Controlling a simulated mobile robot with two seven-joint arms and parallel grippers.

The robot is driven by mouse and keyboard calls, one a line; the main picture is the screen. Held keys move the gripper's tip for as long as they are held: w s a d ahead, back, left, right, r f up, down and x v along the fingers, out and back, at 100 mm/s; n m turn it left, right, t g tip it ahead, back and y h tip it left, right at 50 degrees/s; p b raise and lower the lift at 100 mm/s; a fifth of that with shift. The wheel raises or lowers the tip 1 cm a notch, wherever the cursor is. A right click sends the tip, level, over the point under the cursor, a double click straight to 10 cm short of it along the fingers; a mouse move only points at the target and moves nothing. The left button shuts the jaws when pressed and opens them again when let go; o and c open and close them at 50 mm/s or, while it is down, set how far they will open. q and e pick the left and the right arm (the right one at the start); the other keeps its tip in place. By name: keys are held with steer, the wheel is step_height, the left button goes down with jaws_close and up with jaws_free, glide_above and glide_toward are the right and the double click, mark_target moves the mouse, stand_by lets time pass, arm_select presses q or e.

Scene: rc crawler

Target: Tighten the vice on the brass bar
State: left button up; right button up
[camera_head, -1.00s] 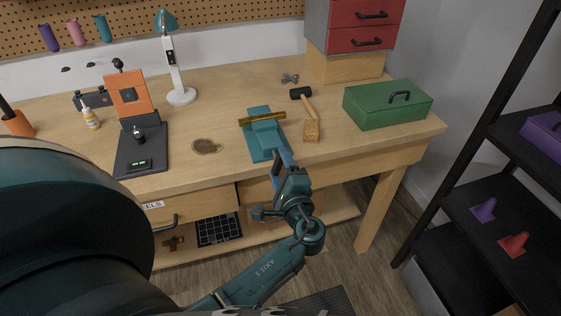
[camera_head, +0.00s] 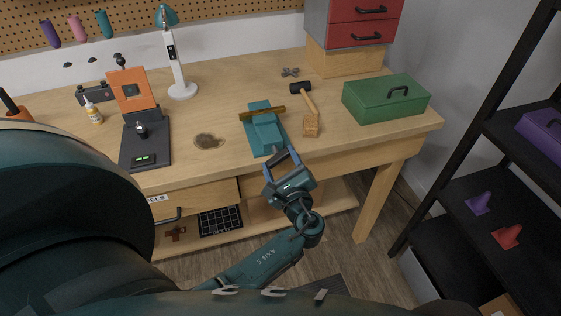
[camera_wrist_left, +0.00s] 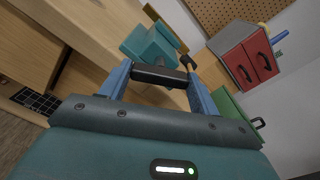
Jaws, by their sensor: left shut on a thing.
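The teal vice (camera_head: 268,137) stands at the front edge of the workbench, and it also shows in the left wrist view (camera_wrist_left: 146,45). The brass bar (camera_head: 262,114) lies crosswise at the vice's far end, between its jaws; one end of it (camera_wrist_left: 151,13) shows in the wrist view. My left gripper (camera_head: 280,160) is at the vice's near end, in front of the bench edge. In the wrist view its blue fingers (camera_wrist_left: 158,73) are shut on a dark crossbar (camera_wrist_left: 158,76), which looks like the vice handle. My right gripper is not in view.
A mallet (camera_head: 309,110) lies just right of the vice, with a green toolbox (camera_head: 385,100) beyond it. A black stand with an orange plate (camera_head: 132,90) is at left. Bench top (camera_head: 215,105) left of the vice is mostly clear. A black shelf (camera_head: 480,165) stands at right.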

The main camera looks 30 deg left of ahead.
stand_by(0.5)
arm_select(q)
steer(key=o, duration=1)
